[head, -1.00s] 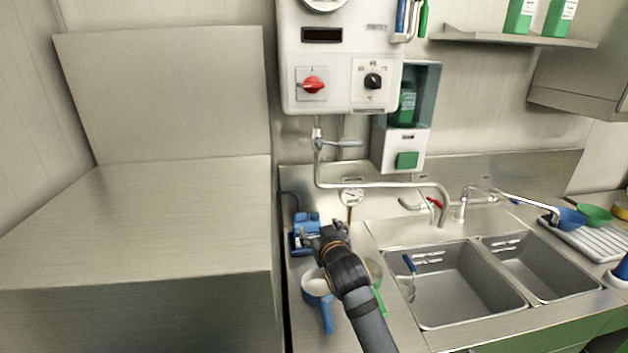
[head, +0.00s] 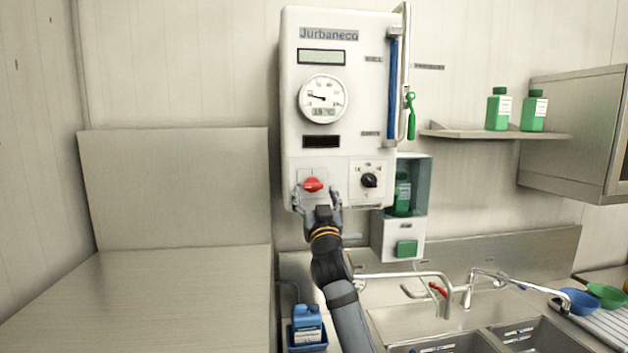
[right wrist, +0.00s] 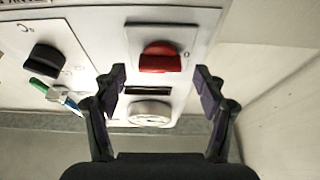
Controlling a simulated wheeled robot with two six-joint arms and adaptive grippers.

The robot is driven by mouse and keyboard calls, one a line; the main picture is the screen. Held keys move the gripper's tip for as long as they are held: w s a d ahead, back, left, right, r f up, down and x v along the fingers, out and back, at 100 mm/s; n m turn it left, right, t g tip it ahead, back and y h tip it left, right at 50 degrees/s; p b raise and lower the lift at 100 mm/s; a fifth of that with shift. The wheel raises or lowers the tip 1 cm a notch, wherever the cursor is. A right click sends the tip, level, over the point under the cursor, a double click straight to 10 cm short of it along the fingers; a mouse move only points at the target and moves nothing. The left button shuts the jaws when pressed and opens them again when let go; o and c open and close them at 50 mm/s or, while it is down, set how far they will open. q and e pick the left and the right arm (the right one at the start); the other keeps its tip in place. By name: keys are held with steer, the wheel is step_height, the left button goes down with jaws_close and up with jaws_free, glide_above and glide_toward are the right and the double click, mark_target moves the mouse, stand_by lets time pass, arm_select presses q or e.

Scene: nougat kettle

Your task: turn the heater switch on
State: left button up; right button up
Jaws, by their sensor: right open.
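The heater is a white wall box (head: 345,60) with a dial gauge and two displays. Its red switch (head: 314,184) sits on a square plate at the lower left of the front. In the right wrist view the red switch (right wrist: 160,57) lies ahead, between and beyond the fingertips, its handle crosswise in the picture. My right gripper (head: 318,195) is open just below and in front of the switch; its fingers (right wrist: 160,80) stand apart with nothing between them. I cannot tell whether they touch the panel. My left gripper is not in view.
A black knob (head: 369,180) is right of the switch. A dispenser (head: 405,240), a bent pipe and sinks (head: 430,320) lie below right. A steel block (head: 170,290) fills the left.

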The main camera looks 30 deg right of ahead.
steer(key=shift+x, duration=1.05)
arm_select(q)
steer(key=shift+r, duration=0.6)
